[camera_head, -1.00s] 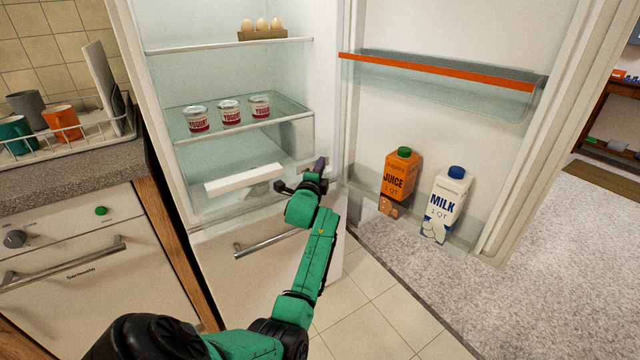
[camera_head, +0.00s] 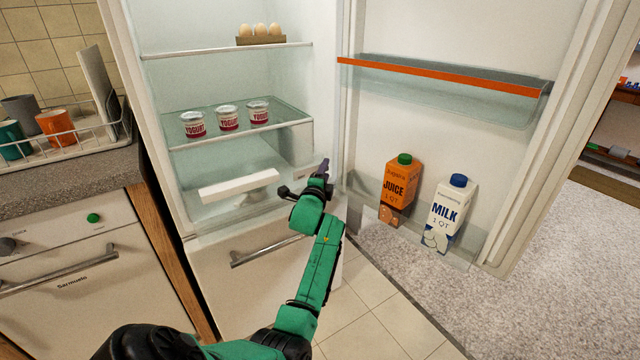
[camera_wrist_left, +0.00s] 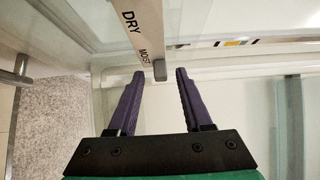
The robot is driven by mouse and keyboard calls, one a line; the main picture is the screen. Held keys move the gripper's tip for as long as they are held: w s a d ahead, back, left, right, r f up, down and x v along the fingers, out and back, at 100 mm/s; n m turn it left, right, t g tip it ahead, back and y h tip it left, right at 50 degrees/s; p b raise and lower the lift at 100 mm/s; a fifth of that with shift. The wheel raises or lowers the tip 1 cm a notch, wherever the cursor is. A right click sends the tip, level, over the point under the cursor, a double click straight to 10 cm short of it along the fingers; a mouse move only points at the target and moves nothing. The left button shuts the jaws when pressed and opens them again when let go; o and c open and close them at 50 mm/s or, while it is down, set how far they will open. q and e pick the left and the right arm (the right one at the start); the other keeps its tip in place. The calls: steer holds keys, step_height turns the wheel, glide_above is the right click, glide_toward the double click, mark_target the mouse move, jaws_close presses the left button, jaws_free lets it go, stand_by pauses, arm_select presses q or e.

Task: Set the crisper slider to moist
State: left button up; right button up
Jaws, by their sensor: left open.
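The crisper slider panel is a white strip (camera_wrist_left: 143,28) in the left wrist view, marked DRY and MOIST. A small grey slider knob (camera_wrist_left: 159,70) sits at the MOIST end of the strip. My left gripper (camera_wrist_left: 160,73) has two purple fingers, open, with the knob between their tips; I cannot tell whether either finger touches it. In the head view my left gripper (camera_head: 321,170) is at the right side of the fridge's lower compartment and hides the slider there. A white bar (camera_head: 238,186) lies across the crisper area. My right gripper is not in view.
The open fridge door holds a juice carton (camera_head: 398,188) and a milk carton (camera_head: 448,212) right of my left arm. Yogurt cups (camera_head: 228,118) stand on the shelf above; eggs (camera_head: 260,32) are higher. A drawer handle (camera_head: 262,250) juts out below.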

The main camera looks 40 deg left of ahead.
arm_select(q)
steer(key=p+v, duration=0.1)
steer(key=v, duration=1.2)
steer(key=shift+s+d, duration=0.25)
steer(key=shift+s, duration=0.05)
steer(key=shift+f, duration=0.1)
